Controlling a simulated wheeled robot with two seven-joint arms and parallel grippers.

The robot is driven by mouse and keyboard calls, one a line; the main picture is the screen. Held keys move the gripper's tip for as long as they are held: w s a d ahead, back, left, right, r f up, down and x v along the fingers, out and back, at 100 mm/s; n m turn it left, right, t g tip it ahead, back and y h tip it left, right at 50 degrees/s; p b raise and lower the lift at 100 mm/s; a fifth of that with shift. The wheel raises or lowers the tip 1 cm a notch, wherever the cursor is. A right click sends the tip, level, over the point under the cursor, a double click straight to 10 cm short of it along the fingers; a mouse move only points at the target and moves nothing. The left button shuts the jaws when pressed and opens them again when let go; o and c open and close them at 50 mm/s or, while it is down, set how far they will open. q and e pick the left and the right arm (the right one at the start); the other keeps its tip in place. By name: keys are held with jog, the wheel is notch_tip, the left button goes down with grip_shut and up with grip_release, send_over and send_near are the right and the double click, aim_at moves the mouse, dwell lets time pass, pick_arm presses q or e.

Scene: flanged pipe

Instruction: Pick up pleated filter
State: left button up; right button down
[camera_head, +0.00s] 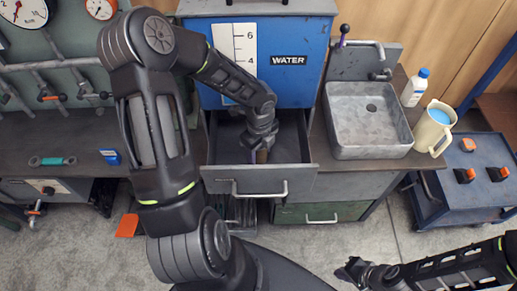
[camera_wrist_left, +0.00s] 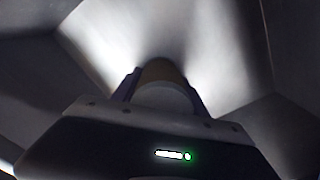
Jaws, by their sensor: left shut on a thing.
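My left gripper (camera_head: 262,148) reaches down into the open drawer (camera_head: 305,176) below the blue water tank. It is shut on a tan, rounded thing (camera_head: 262,157), likely the pleated filter, of which only a small part shows. In the left wrist view the two fingers of the left gripper (camera_wrist_left: 162,80) stand on either side of this tan and grey cylinder (camera_wrist_left: 160,72). Its pleats cannot be made out in the dim light. My right gripper (camera_head: 350,270) is at the lower right, empty over the floor; its finger gap is unclear.
Drawer walls stand close around the left gripper. A blue WATER tank (camera_head: 290,85) rises behind it. To the right are a metal sink (camera_head: 350,140), a white bottle (camera_head: 414,88), a cream jug (camera_head: 432,128) and a blue cart (camera_head: 485,195). A green-ended pipe (camera_head: 52,161) lies on the left bench.

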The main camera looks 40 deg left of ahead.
pick_arm(q)
notch_tip(320, 180, up, 10)
jog(key=shift+r+p, duration=0.1)
jog(key=shift+p, duration=0.5)
jog(key=shift+w, duration=0.1)
dwell(0.7)
